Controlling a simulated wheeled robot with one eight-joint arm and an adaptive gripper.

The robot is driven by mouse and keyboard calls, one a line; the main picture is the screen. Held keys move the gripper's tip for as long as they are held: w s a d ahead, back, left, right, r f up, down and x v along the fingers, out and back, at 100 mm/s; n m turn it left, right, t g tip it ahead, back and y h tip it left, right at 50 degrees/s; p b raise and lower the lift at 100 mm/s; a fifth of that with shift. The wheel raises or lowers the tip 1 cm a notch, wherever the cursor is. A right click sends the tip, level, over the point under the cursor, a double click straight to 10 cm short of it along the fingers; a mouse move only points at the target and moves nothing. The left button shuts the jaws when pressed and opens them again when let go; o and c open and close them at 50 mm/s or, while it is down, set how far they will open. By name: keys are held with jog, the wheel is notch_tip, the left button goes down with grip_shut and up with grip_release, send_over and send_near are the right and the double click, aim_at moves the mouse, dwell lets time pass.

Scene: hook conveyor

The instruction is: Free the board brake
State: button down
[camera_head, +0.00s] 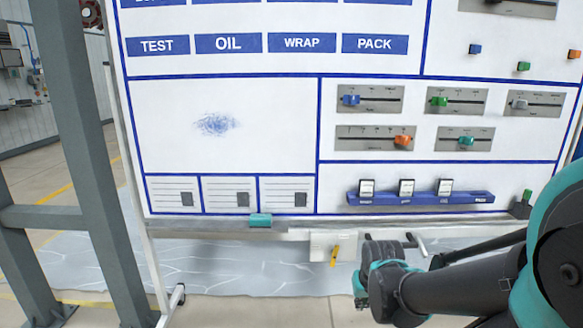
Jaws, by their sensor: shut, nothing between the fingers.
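The white wheeled board (165,110) stands in front of me. Below its bottom rail, a small yellow lever (335,255) slants beside a pale plate (322,243); it looks like the brake, but I cannot be sure. My gripper (360,292) is shut and empty, low at the centre right, to the lower right of the yellow lever and apart from it in the picture. My arm partly hides the gripper and the area under the board's right side. A dark bar-like handle (405,243) shows just above my wrist.
The board carries labels, sliders and a blue rack (420,198) with several cards. A teal eraser-like block (260,220) sits on the bottom ledge (200,224). A board leg (158,270) ends at a caster (178,294). A grey steel post (88,150) stands left. Floor under the board looks clear.

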jog(key=c, duration=2.2)
grip_release()
jog(key=shift+s+f, duration=0.15)
jog(key=shift+s, duration=0.35)
jog(key=shift+o, duration=1)
jog(key=o, duration=0.6)
jog(key=w+r, duration=0.2)
jog(key=w, duration=0.4)
jog(key=y, duration=0.2)
send_over(336, 251)
jog(key=s+d, duration=0.2)
jog(key=s, duration=0.4)
notch_tip(336, 251, down, 5)
jog(key=x, duration=1.8)
jog(key=shift+w+d+r, duration=0.1)
jog(key=shift+w+d, duration=0.1)
jog(key=shift+d, duration=0.15)
grip_shut()
